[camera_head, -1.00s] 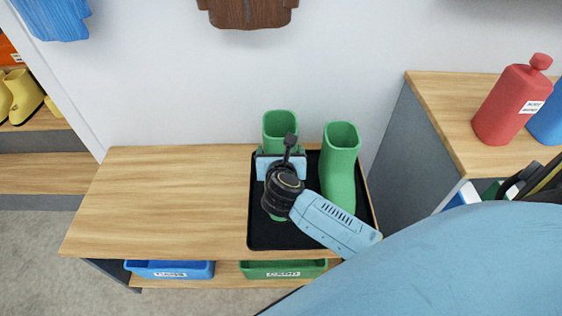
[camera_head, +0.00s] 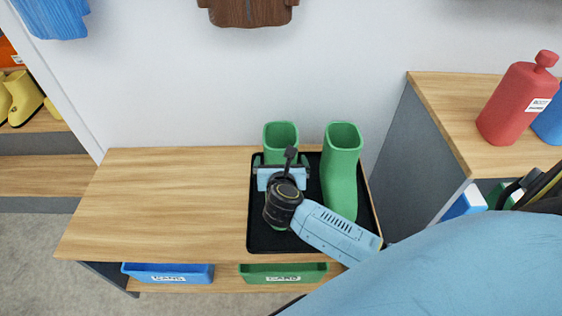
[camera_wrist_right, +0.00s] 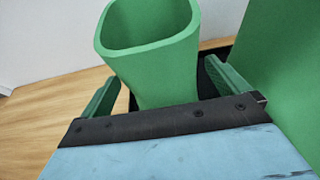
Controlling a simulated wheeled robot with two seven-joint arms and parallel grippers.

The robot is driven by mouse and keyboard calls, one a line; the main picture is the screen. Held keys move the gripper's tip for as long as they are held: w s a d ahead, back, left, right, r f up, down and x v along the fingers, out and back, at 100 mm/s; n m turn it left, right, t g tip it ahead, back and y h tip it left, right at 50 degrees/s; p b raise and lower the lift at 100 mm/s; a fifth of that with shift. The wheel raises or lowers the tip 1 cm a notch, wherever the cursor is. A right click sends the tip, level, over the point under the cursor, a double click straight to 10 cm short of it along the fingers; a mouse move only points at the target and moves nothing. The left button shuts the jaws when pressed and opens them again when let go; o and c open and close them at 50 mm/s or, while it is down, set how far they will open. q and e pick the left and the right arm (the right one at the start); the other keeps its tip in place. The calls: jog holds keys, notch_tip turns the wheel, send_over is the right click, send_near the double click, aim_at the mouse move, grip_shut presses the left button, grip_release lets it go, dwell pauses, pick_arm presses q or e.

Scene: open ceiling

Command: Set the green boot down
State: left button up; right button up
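One green boot (camera_head: 281,134) stands upright at the left on the black tray (camera_head: 258,238), partly hidden behind my right gripper. Its open top shows large in the right wrist view (camera_wrist_right: 155,65). A second green boot (camera_head: 340,175) stands beside it at the right on the tray. My right gripper (camera_head: 283,167) is at the first boot's shaft. In the right wrist view its fingers (camera_wrist_right: 165,90) stand on either side of the shaft, with small gaps showing, so it is open around the boot. The boot's foot is mostly hidden. My left gripper is not in view.
The wooden bench (camera_head: 165,200) is clear left of the tray. A blue bin (camera_head: 168,273) and a green bin (camera_head: 284,273) sit below it. A higher cabinet at the right carries a red bottle (camera_head: 515,105). Yellow boots (camera_head: 22,97) are at the far left.

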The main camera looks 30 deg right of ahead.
jog(key=shift+r, duration=0.15)
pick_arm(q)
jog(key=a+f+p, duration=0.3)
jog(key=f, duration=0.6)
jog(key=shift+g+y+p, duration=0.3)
pick_arm(e)
jog(key=v, duration=1.2)
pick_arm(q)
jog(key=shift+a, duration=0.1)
